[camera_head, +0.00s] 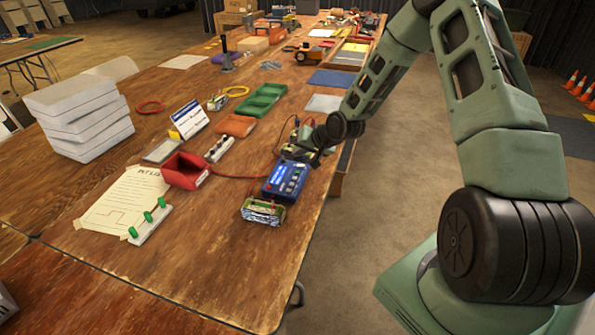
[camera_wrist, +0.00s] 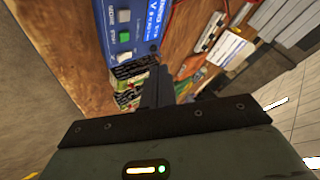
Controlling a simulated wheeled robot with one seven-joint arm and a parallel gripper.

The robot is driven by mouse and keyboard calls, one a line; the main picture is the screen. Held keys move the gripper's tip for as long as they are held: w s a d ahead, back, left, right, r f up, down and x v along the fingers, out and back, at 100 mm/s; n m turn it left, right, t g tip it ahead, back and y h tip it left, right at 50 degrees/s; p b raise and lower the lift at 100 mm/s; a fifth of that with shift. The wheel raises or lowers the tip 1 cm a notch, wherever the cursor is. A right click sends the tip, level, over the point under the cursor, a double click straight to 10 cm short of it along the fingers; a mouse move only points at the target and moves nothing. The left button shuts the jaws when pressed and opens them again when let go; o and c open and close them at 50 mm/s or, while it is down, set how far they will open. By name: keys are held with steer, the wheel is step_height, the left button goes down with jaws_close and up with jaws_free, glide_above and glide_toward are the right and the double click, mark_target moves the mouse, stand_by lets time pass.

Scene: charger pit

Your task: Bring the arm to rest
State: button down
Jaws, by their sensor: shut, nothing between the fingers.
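My gripper (camera_head: 308,152) is at the right edge of the long wooden table, low over the tabletop just behind a blue charger box (camera_head: 285,180). My arm bends up and over from the lower right. In the wrist view the dark fingers (camera_wrist: 156,85) are together with nothing between them. The blue box (camera_wrist: 132,25) shows beyond them, with its buttons and white lettering. A small pack with coloured printing (camera_wrist: 127,92) lies close beside the fingers in that view. I cannot tell whether the fingers touch anything.
A battery pack (camera_head: 263,211) stands in front of the blue box. A red cable (camera_head: 235,176) runs to the box. Floor right of the table is open, with orange cones (camera_head: 578,84).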

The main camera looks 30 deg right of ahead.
steer(key=shift+a, duration=0.1)
stand_by(0.5)
steer(key=s+a+r+n+g, duration=0.4)
steer(key=s+a, duration=0.3)
steer(key=a, duration=0.4)
steer(key=s+a+r+n+g, duration=0.1)
steer(key=s+a+r+n, duration=0.45)
steer(key=a, duration=0.55)
steer(key=s+a+r+n+g, duration=0.1)
steer(key=s+a+r, duration=0.1)
steer(key=s, duration=0.6)
steer(key=s+a+r+n+g+h, duration=0.1)
steer(key=s+a+r+n, duration=0.1)
steer(key=s, duration=0.7)
steer(key=s+a+r+n+g, duration=0.1)
steer(key=s+r, duration=0.3)
steer(key=s, duration=0.4)
steer(key=shift+s+a+r+g+h, duration=0.35)
steer(key=shift+a+g, duration=0.15)
steer(key=shift+a, duration=0.35)
